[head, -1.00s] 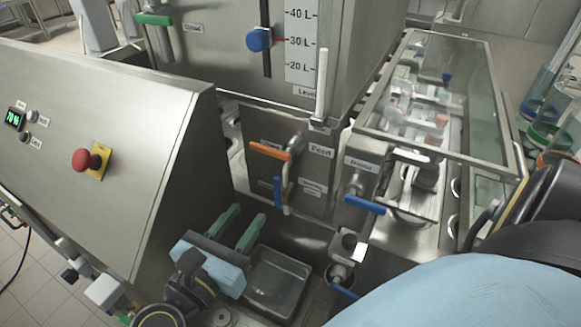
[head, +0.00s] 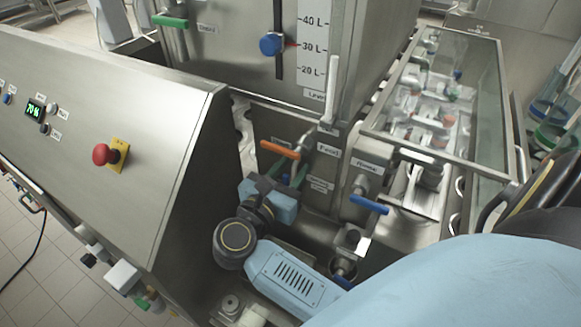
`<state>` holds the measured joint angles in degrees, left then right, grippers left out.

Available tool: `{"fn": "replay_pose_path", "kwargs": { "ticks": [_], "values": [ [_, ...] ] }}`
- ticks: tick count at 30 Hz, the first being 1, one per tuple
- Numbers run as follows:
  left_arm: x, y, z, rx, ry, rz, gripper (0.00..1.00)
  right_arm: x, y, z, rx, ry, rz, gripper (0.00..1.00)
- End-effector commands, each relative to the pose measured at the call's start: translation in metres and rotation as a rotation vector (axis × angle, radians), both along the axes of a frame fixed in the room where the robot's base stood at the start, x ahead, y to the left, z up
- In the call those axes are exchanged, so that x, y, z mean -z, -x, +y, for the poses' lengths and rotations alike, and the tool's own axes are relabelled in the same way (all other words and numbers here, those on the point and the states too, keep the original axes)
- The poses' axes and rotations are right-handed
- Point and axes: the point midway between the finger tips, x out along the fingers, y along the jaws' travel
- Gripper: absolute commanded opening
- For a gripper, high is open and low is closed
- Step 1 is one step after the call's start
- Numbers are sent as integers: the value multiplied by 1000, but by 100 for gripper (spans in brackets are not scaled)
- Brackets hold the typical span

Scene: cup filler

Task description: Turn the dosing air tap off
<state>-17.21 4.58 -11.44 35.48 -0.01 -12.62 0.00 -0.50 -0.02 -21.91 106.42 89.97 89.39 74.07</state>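My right gripper (head: 285,175) has green fingers and a light blue body. It is at the front of the steel machine, just below the orange feed tap handle (head: 280,149). Its fingers stand apart. A small blue tap handle beside the dosing label (head: 320,184) is now mostly hidden behind the gripper, so I cannot tell its angle or whether the fingers touch it. My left gripper is not in view.
The blue rinse tap handle (head: 369,204) is to the right, with another valve (head: 351,240) below it. A control panel (head: 110,130) with a red stop button (head: 104,154) stands left. A glass-covered conveyor (head: 440,100) is at right.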

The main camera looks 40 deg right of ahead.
Motion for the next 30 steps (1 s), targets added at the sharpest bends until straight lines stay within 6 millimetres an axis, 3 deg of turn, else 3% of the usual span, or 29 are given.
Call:
{"fn": "replay_pose_path", "kwargs": {
  "ticks": [6,14,30],
  "values": [
    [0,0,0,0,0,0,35,0,0,0,0,0,0,34],
    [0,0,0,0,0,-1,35,0,0,0,0,0,0,0],
    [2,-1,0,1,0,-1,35,1,-4,3,0,18,52,0]
  ]
}}
